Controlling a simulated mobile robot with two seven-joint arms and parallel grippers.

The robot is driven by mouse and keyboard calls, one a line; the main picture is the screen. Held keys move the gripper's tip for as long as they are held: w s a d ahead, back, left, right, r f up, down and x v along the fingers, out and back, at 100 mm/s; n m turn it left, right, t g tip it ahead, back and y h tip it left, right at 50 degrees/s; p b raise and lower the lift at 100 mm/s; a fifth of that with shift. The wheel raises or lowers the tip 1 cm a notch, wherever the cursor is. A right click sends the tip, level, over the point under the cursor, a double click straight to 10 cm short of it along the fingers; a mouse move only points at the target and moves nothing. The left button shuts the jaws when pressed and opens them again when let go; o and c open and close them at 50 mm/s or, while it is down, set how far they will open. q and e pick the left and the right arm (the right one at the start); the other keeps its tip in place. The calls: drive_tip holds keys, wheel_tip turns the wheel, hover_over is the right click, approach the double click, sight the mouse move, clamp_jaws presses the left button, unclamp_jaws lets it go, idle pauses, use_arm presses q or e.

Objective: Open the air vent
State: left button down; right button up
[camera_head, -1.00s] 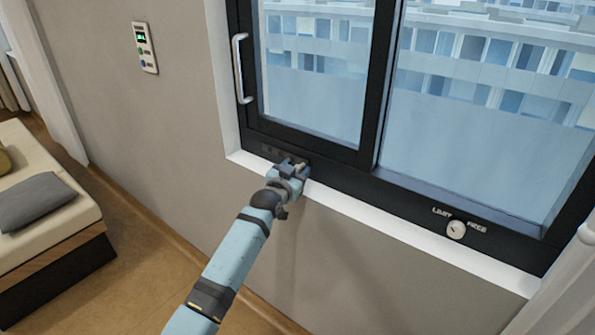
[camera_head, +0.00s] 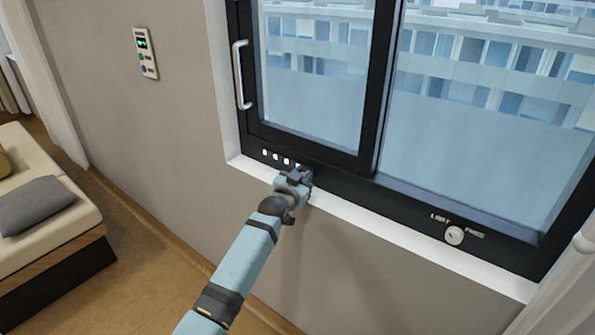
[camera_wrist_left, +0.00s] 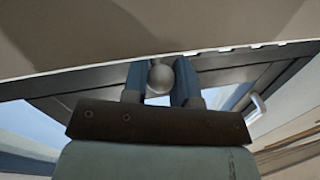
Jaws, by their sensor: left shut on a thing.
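The air vent (camera_head: 275,157) is a row of several small slots in the dark lower rail of the window frame, under the left pane. The slots to the left of my gripper show bright white. My left gripper (camera_head: 301,174) is at the right end of this row. In the left wrist view, my left gripper (camera_wrist_left: 162,84) is shut on a round grey knob (camera_wrist_left: 160,77), which sits between its two blue fingers. In the head view the gripper hides the knob and any slots behind it. My right gripper is not in view.
A window handle (camera_head: 240,75) stands on the left sash. A LIMIT/FREE dial (camera_head: 454,235) is on the lower frame at right. A white sill (camera_head: 400,230) runs below. A wall controller (camera_head: 145,52) and a bed (camera_head: 50,235) are at left.

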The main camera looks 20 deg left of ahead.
use_arm(q)
drive_tip(key=shift+s+d, duration=0.15)
drive_tip(key=shift+d, duration=0.2)
drive_tip(key=shift+f, duration=0.1)
drive_tip(key=c, duration=1.3)
unclamp_jaws()
drive_tip(key=o, duration=0.4)
drive_tip(key=shift+d, duration=0.1)
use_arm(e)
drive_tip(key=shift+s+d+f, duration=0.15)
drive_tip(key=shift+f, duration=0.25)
use_arm(q)
drive_tip(key=shift+s, duration=0.5)
drive_tip(key=s, duration=0.4)
drive_tip(key=s+a+p, duration=0.1)
drive_tip(key=s, duration=0.3)
drive_tip(key=s+a, duration=0.1)
drive_tip(key=s, duration=0.3)
drive_tip(key=shift+s+a+p, duration=0.1)
drive_tip(key=shift+s+p, duration=0.2)
drive_tip(key=shift+s, duration=0.05)
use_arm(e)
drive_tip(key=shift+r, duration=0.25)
